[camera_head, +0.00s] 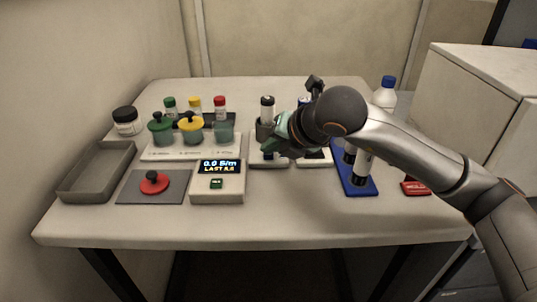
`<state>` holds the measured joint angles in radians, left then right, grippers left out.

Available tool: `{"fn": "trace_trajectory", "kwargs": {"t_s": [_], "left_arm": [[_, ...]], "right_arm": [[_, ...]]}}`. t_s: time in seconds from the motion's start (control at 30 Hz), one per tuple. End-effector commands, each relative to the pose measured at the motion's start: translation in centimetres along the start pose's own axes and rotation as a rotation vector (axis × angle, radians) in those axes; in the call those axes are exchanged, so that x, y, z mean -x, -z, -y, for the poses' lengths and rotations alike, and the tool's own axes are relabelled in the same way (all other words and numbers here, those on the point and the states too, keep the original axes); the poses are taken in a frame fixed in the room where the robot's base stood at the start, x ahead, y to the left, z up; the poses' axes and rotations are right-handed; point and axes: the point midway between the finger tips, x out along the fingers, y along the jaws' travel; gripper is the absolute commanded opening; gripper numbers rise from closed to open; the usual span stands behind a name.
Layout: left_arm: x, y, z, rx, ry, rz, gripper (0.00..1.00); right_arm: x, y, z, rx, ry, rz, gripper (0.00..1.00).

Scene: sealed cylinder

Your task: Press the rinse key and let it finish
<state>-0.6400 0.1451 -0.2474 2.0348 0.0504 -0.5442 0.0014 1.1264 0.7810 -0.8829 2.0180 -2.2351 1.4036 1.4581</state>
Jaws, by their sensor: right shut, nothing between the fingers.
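My right gripper (274,146) is shut and empty. It reaches in from the right over a small grey-white station (257,164) in the middle of the table. A dark blue spot, perhaps a key, shows on the station just under the fingertips. I cannot tell whether the fingers touch it, and no label is readable there. A dark cylinder with a white top (267,108) stands behind the gripper, partly hidden by it. A meter (230,187) to the left has a lit display reading about "0.0 S/m" and "LAST", and a green key (216,183). My left gripper is not in view.
A white rack (150,153) holds green-lidded and yellow-lidded jars. A grey tray (75,197) and a red lid (154,183) on a dark mat are at left. A blue rack (348,178) with dark cylinders stands below my right arm. The table's front strip is clear.

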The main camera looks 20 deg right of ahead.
Motion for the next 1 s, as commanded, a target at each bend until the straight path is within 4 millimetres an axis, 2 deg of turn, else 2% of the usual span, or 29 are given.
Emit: {"fn": "trace_trajectory", "kwargs": {"t_s": [0.5, 1.0], "left_arm": [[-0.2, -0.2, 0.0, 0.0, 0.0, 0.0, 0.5], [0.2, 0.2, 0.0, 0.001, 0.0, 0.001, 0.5]], "right_arm": [[-0.1, 0.1, 0.1, 0.0, 0.001, -0.002, 0.0], [1.0, -0.7, -0.7, 0.0, 0.001, -0.002, 0.0]]}}
